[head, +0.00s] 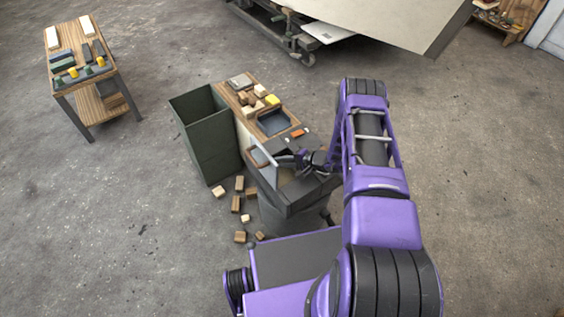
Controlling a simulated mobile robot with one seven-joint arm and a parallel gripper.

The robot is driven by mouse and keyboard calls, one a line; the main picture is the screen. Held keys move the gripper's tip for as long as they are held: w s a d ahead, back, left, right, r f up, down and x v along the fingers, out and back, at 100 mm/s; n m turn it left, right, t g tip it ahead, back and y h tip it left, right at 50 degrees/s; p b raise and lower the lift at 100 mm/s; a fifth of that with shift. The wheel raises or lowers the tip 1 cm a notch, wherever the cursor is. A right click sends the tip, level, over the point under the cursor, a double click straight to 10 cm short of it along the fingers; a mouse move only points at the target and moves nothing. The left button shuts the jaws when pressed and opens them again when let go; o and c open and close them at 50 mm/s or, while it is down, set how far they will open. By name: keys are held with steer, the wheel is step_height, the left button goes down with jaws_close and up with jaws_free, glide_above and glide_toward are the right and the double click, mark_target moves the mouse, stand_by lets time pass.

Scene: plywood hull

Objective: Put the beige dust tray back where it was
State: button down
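My gripper (288,160) is at the left end of my purple arm, low beside the dark machine at the near end of the wooden bench. Its fingers are small and dark, and I cannot tell whether they are open or shut. A pale, thin-edged tray-like piece (265,154) stands tilted just left of the fingers. It may be the beige dust tray, but its colour and shape are too small to be sure. I cannot tell whether the gripper touches it. My arm hides part of the machine's right side.
A dark green open bin (208,145) stands left of the bench (232,98). The bench holds wood blocks and a dark tray (273,122). Several wood blocks (236,204) lie on the floor. A small table (85,75) stands far left. The floor between is clear.

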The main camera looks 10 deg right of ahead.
steer(key=c, duration=0.9)
jaws_free()
steer(key=shift+o, duration=0.2)
steer(key=shift+r, duration=0.1)
steer(key=shift+s+d+r, duration=0.2)
steer(key=shift+d, duration=0.1)
steer(key=p+v, duration=0.1)
steer(key=v, duration=1)
steer(key=shift+r+p, duration=0.1)
steer(key=shift+p, duration=0.25)
steer(key=shift+d, duration=0.1)
